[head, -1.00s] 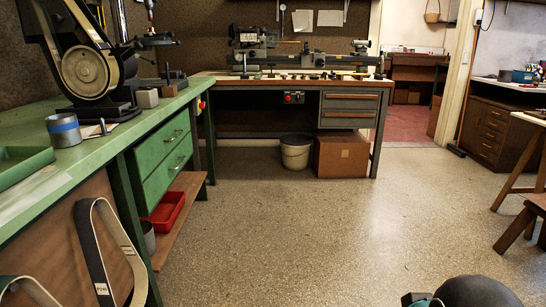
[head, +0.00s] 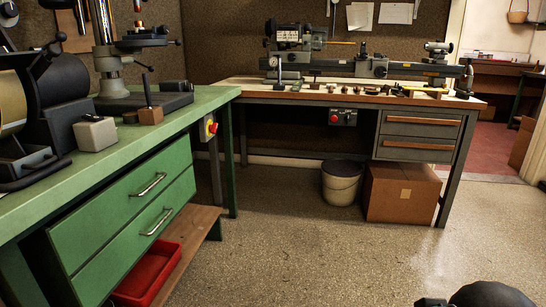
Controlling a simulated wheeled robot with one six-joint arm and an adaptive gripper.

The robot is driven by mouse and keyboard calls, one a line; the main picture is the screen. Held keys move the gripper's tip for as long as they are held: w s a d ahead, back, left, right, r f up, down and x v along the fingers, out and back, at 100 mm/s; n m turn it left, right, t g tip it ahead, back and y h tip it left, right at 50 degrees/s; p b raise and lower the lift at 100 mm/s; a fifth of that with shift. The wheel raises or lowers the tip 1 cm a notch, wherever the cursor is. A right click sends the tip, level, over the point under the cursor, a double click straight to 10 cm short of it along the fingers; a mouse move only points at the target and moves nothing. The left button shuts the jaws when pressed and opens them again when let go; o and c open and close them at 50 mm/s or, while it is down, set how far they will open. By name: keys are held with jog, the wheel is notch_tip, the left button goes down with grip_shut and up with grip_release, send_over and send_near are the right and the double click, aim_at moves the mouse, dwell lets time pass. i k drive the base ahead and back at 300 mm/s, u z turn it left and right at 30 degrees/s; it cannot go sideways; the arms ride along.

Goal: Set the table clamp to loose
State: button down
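A drill press stands on the green bench at the left, with an upright metal column (head: 103,45), a dark round table (head: 147,42) on it and a dark base (head: 150,103). A small lever (head: 143,66) juts out just below the table, beside the column; it may be the table clamp, but I cannot tell its setting. The top of the press is cut off by the picture's upper edge. My gripper is not in view. Only a dark rounded part of my arm (head: 490,296) shows at the bottom right.
The green bench (head: 100,170) with drawers runs along the left. A grinder (head: 60,95) and grey block (head: 96,133) stand on it. A lathe bench (head: 330,97) is at the back, with a bucket (head: 341,185) and cardboard box (head: 400,193) below. The middle floor (head: 320,260) is clear.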

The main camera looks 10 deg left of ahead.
aim_at(151, 68)
jog(key=u, duration=0.6)
jog(key=i, duration=1.65)
jog(key=u, duration=0.6)
